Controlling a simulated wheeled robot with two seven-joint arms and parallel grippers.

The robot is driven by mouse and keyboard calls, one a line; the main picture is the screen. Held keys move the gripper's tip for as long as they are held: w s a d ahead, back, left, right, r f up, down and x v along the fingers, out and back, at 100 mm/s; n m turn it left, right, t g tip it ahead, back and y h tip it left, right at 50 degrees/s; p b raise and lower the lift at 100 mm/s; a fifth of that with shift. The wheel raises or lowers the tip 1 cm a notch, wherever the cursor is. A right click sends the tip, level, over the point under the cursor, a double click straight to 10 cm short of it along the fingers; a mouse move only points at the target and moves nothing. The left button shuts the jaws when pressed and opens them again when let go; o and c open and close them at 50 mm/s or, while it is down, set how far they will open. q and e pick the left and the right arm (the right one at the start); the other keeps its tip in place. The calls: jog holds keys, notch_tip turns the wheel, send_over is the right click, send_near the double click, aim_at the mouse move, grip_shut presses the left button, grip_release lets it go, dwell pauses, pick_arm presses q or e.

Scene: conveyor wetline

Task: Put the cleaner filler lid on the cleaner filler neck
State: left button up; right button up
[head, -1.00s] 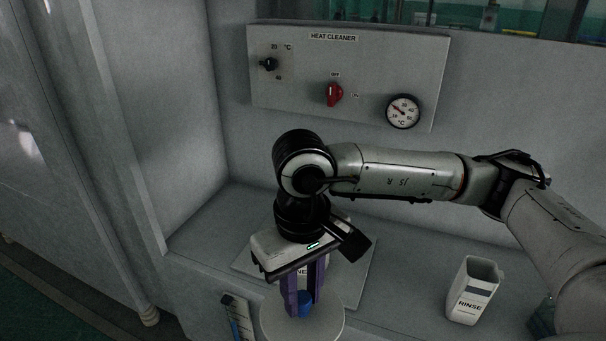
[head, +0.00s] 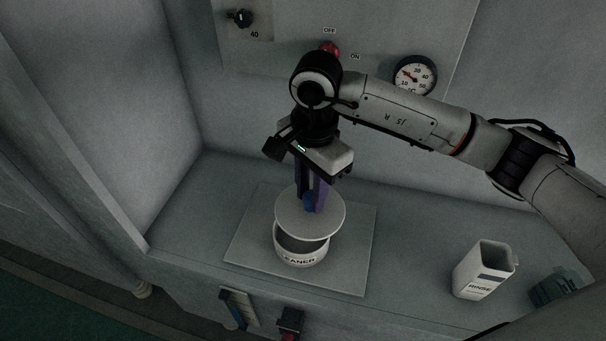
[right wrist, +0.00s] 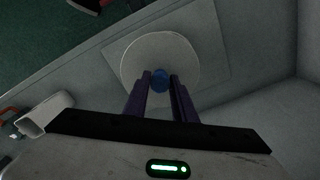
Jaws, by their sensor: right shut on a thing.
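The cleaner filler lid (head: 291,219) is a pale round disc with a blue knob (head: 308,201). My right gripper (head: 312,203) is shut on the knob, its purple fingers pointing down. The lid also shows in the right wrist view (right wrist: 143,57), with the knob between the fingertips (right wrist: 160,82). The cleaner filler neck (head: 302,257) is a short white ring labelled CLEANER on a square plate. The lid is over the back of the neck and hides part of its opening. The front of the opening shows, so the lid is not centred in this view. My left gripper is not in view.
A white RINSE jug (head: 481,270) stands at the right, with a dark teal object (head: 553,287) beside it. A level gauge (head: 238,309) and a red-and-black switch (head: 290,322) are at the front edge. The control panel (head: 385,35) is on the wall behind.

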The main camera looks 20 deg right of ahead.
aim_at(301, 204)
jog(key=m, duration=0.1)
jog(key=w+a+m, duration=0.1)
jog(key=m, duration=0.1)
jog(key=shift+w+f+p, duration=0.1)
jog(key=shift+w+p, duration=0.05)
jog(key=shift+p, duration=0.25)
jog(key=shift+w+a+f+m, duration=0.1)
jog(key=shift+a+f+m, duration=0.05)
jog(key=shift+m, duration=0.25)
jog(key=shift+f, duration=0.15)
jog(key=shift+f+b, duration=0.3)
jog(key=shift+f, duration=0.15)
jog(key=shift+f+b, duration=0.35)
jog(key=shift+f, duration=0.3)
notch_tip(301, 204, down, 3)
jog(key=shift+r+b, duration=0.2)
jog(key=shift+b, duration=0.65)
jog(key=shift+f+b, duration=0.5)
jog(key=shift+f, duration=0.2)
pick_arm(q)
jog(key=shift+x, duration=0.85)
